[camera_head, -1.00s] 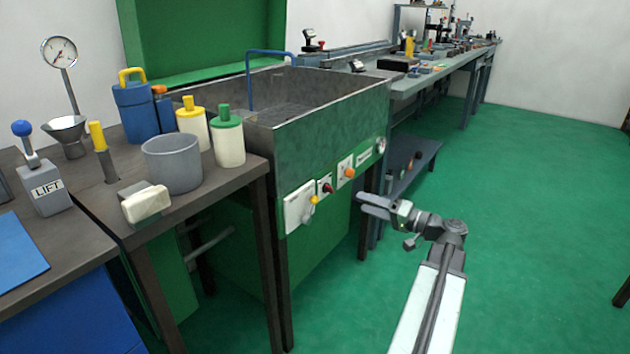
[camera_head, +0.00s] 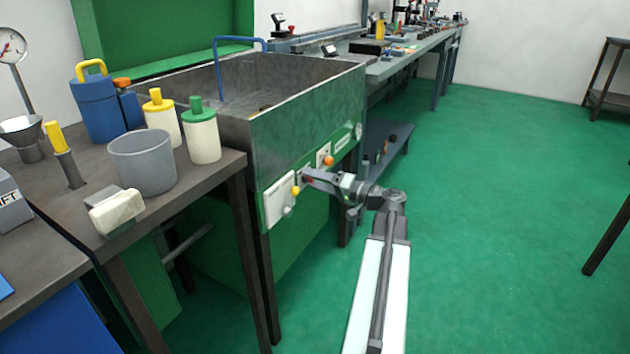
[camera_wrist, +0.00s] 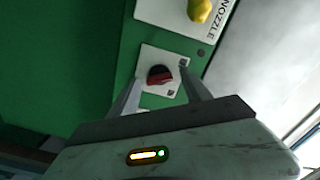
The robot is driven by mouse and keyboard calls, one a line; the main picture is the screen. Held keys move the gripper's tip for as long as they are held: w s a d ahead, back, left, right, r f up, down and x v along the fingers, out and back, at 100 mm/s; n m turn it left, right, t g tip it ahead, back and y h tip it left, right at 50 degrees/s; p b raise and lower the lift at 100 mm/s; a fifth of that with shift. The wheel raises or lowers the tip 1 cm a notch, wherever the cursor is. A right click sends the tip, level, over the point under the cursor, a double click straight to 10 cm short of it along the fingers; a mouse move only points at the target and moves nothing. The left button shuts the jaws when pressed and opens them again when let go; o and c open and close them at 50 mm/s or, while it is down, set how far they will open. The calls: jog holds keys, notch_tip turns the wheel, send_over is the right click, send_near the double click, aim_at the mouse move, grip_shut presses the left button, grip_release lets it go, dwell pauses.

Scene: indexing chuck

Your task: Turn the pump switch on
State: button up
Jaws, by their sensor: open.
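A rotary switch (camera_wrist: 160,75) with a dark and red knob sits on a small white plate on the green front panel. I take it as the pump switch; no readable label shows on its plate. In the wrist view my gripper (camera_wrist: 160,82) is open, with one finger to each side of the knob and nothing held. I cannot tell whether the fingers touch the plate. In the head view my gripper (camera_head: 306,176) is at the front of the tank (camera_head: 300,110) and mostly hides the switch.
A yellow knob (camera_wrist: 199,10) on a plate marked NOZZLE is close by the switch. An orange knob (camera_head: 328,160) is on the other side. A bench (camera_head: 75,215) with a grey cup (camera_head: 143,163) and bottles stands left. Green floor (camera_head: 480,210) to the right is open.

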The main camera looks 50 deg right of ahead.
grip_shut()
jog(key=shift+m, duration=0.3)
jog(key=m, duration=1.1)
jog(key=shift+f, duration=0.25)
jog(key=shift+s+m, duration=0.1)
jog(key=shift+m, duration=0.2)
dwell(0.3)
grip_release()
